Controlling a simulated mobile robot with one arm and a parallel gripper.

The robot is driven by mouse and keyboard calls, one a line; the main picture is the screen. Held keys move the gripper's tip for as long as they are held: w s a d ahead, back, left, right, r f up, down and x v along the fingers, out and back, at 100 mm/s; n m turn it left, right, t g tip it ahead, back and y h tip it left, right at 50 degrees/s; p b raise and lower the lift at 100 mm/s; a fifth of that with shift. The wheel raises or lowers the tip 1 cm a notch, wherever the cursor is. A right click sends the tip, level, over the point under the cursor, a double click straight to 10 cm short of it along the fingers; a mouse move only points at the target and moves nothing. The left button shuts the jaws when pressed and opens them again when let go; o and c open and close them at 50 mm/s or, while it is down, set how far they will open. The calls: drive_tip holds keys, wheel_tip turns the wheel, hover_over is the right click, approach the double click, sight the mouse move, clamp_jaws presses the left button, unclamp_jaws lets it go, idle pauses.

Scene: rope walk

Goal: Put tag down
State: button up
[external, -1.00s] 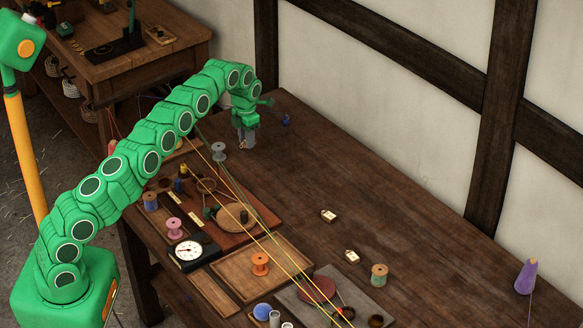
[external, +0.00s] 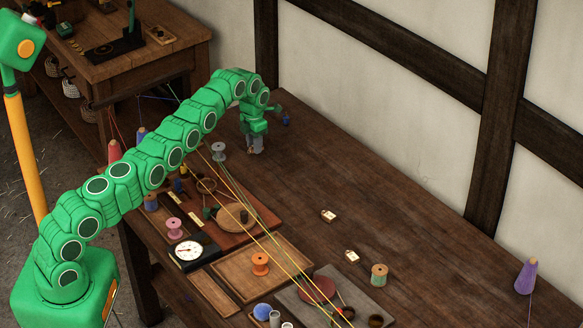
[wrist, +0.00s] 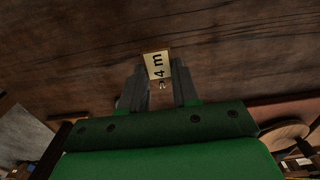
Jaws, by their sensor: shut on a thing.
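My gripper (external: 255,148) is shut on a small tag, low over the far part of the wooden table (external: 345,170). In the external view the held tag is too small to make out clearly. I cannot tell whether it touches the table. Two other pale tags, one nearer the middle (external: 328,215) and one closer to the front (external: 352,256), lie flat on the table.
A grey spool (external: 218,151) stands left of my gripper. The table right of my gripper is clear.

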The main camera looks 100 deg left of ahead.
drive_tip(key=shift+a+f, duration=0.1)
drive_tip(key=shift+f, duration=0.2)
drive_tip(key=shift+w+f, duration=0.1)
drive_tip(key=shift+f, duration=1.35)
drive_tip(key=shift+f, duration=0.1)
drive_tip(key=o, duration=1)
